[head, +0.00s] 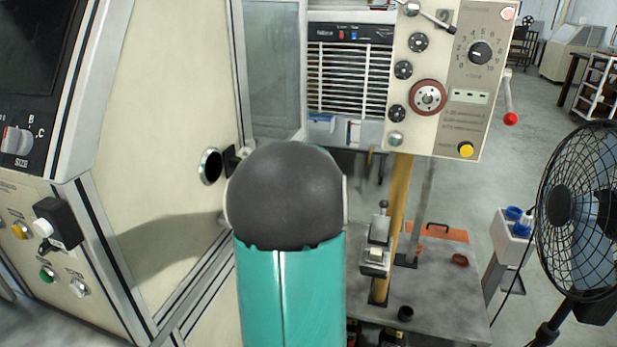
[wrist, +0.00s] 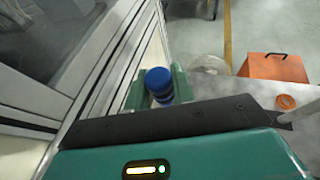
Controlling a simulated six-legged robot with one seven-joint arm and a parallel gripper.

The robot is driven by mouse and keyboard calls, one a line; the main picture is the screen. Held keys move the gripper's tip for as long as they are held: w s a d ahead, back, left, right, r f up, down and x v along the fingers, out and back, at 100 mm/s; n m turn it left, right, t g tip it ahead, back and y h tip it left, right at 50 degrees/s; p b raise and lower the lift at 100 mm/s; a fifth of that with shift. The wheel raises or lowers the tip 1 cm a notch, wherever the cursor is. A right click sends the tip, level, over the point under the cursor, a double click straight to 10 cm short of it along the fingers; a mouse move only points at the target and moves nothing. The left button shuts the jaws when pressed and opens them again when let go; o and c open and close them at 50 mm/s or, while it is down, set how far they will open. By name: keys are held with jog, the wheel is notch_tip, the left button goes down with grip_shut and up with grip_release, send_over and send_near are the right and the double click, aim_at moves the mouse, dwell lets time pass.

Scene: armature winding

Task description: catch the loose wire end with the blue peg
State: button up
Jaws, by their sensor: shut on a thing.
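My gripper (wrist: 160,90) shows in the wrist view, its two green fingers shut on the blue peg (wrist: 158,78). The peg's round blue top points toward the camera, with a darker ribbed part below it. In the head view my teal and black arm hides the gripper and the held peg. I cannot make out the loose wire end in either view.
A cream machine cabinet (head: 170,120) stands close on the left. A control panel (head: 450,75) on a yellow post (head: 392,225) rises over the grey table (head: 430,300). A fan (head: 580,210) stands right.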

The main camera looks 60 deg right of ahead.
jog(key=shift+f, duration=3.3)
jog(key=shift+r, duration=0.1)
